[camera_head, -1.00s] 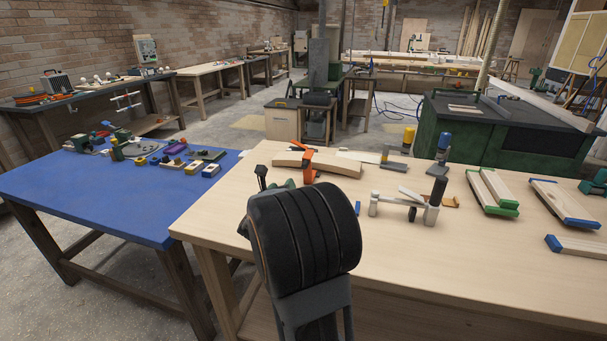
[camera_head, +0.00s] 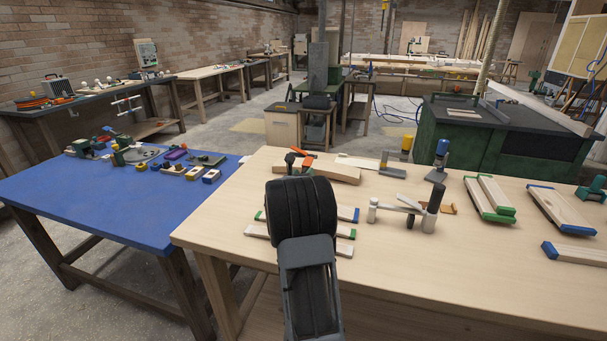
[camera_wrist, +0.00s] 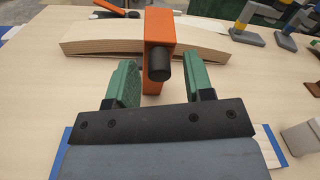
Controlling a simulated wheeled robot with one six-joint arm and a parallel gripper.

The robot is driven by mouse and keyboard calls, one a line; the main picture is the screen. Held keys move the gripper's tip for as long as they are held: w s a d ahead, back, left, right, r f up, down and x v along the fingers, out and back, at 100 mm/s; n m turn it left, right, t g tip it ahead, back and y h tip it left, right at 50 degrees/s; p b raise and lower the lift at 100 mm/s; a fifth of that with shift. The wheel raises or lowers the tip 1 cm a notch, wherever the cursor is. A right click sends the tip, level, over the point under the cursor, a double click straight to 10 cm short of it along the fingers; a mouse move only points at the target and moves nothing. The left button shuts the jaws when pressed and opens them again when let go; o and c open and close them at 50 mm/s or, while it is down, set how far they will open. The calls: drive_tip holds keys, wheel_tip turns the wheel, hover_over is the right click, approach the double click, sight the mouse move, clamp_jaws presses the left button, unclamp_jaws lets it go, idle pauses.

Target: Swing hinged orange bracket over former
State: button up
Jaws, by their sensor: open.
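In the head view the former (camera_head: 335,172) lies on the pale bench, and only a bit of the orange bracket (camera_head: 307,160) shows behind my arm. My gripper (camera_wrist: 153,82) is open, its green fingers apart on either side of the bracket's lower part and knob. I cannot tell whether they touch it. In the head view my arm hides the fingertips.
Wooden strips with blue and green ends (camera_head: 347,214) lie around my arm. A small clamp-like fixture (camera_head: 410,206) and a blue-topped post (camera_head: 440,158) stand to the right. The blue table (camera_head: 110,205) is at the left.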

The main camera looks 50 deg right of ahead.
drive_tip(key=shift+w+d, duration=0.1)
drive_tip(key=shift+d, duration=0.2)
clamp_jaws()
idle(0.4)
